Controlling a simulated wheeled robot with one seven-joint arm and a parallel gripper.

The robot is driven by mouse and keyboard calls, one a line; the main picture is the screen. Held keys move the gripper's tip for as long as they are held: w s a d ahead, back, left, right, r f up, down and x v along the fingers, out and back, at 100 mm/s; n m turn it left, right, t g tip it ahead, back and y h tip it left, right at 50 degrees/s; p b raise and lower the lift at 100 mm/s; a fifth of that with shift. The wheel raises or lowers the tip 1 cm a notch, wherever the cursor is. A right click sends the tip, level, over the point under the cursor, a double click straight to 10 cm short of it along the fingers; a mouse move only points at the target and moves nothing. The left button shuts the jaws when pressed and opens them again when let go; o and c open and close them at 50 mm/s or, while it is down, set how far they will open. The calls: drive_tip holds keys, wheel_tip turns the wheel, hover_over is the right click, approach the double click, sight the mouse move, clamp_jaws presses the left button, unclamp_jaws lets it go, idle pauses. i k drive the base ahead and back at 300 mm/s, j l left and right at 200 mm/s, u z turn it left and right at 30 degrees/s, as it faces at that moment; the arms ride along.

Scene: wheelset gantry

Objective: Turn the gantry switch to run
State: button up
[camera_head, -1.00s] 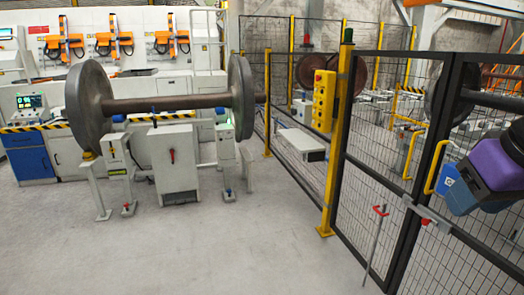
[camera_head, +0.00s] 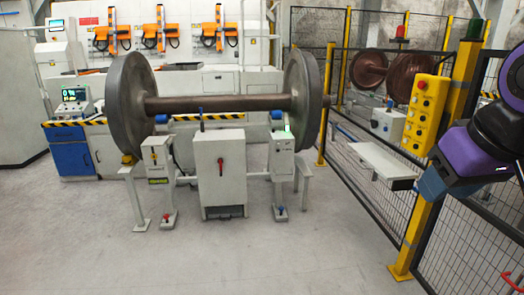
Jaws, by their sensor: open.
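A yellow control box (camera_head: 426,115) with several buttons and knobs is mounted on a yellow post (camera_head: 459,85) at the right of the view. Its controls are too small for me to tell which is the gantry switch or how it is set. A grey cabinet (camera_head: 220,180) under the wheelset has a red handle (camera_head: 220,167) on its front. My purple and blue arm comes in from the right edge, close to the right of the yellow box in the picture. My gripper's fingers do not show.
A large wheelset (camera_head: 215,103) rests on stands at the left centre. A mesh fence (camera_head: 370,185) runs along the right, with a small shelf (camera_head: 375,160) on it. A console (camera_head: 75,105) stands at the back left. The floor in front is clear.

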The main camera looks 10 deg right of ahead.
sight(374, 123)
drive_tip(key=i+z, duration=0.2)
drive_tip(key=i, duration=0.4)
drive_tip(key=i+z, duration=0.2)
drive_tip(key=i, duration=0.4)
drive_tip(key=i+j+z, duration=0.25)
drive_tip(key=i, duration=0.35)
drive_tip(key=i+l, duration=0.15)
drive_tip(key=i, duration=0.75)
drive_tip(key=i+l+z, duration=0.1)
drive_tip(key=i, duration=0.75)
